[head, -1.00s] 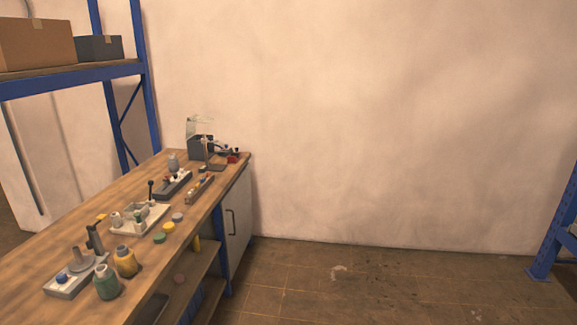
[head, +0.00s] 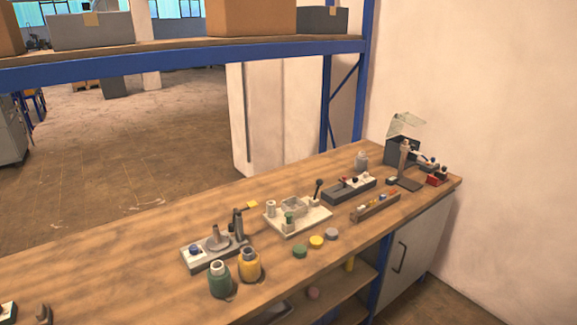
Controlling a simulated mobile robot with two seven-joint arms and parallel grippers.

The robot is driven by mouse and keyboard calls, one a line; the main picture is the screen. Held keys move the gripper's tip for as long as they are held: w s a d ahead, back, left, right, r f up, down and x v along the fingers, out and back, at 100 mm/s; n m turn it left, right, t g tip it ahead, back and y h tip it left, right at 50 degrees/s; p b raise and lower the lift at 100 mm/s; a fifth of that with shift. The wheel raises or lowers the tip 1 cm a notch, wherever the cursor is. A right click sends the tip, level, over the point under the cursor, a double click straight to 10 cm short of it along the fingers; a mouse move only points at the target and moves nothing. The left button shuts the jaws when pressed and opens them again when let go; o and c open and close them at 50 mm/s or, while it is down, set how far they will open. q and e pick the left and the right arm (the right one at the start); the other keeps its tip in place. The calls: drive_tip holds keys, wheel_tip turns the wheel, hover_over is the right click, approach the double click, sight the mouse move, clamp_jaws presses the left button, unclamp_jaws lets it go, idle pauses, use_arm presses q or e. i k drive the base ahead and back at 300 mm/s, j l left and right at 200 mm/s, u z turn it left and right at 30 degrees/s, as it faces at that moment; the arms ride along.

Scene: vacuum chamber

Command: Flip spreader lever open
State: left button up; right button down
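Two devices with dark levers stand on the wooden workbench, and I cannot tell which one bears the spreader lever. A cream base plate (head: 290,225) at mid bench carries a small open box, white cylinders and an upright, slightly tilted black-knobbed lever (head: 318,188). Nearer, a grey base (head: 212,256) carries a blue knob, a grey round piece and a dark upright lever (head: 238,222). Neither of my grippers is in view.
Several coloured caps (head: 316,242) lie near the bench's front edge. A dark block (head: 348,190) and a narrow tray (head: 376,208) stand beyond.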

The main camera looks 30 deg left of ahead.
sight(319, 182)
drive_tip(key=i+l+u, duration=0.15)
drive_tip(key=u, duration=0.25)
drive_tip(key=i+l+u, duration=0.3)
drive_tip(key=u, duration=0.15)
drive_tip(key=i+l+u, duration=0.25)
drive_tip(key=l+u, duration=0.15)
drive_tip(key=i+l+u, duration=0.15)
drive_tip(key=l+u, duration=0.3)
drive_tip(key=i+l+u, duration=0.1)
drive_tip(key=l+u, duration=0.3)
drive_tip(key=j, duration=0.1)
